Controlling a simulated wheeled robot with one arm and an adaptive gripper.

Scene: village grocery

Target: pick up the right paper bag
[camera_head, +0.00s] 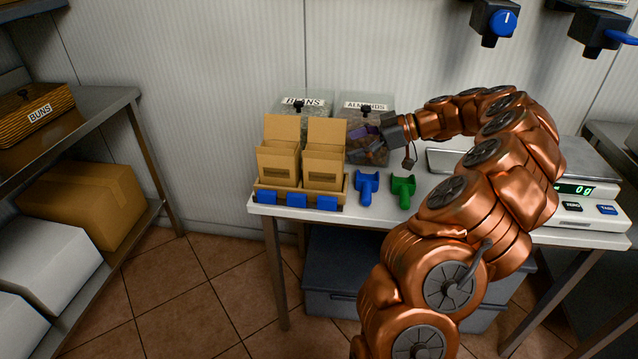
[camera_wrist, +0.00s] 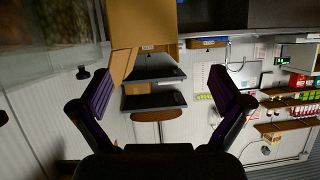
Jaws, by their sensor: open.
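Two tan paper bags stand upright side by side in a low wooden holder (camera_head: 263,186) on the white table. The left paper bag (camera_head: 278,163) and the right paper bag (camera_head: 325,165) both have a tall back panel. My gripper (camera_head: 366,146) has purple-lined fingers and is just right of the right bag, pointing left towards it. In the wrist view its open fingers (camera_wrist: 160,78) are spread wide with nothing clasped. A tan surface (camera_wrist: 152,22), probably the right bag, shows beyond them at the top. I cannot tell its exact distance from the fingers.
A blue scoop (camera_head: 367,187) and a green scoop (camera_head: 403,191) lie to the right of the holder. A scale (camera_head: 585,210) is at the right. Shelves (camera_head: 110,100) stand left.

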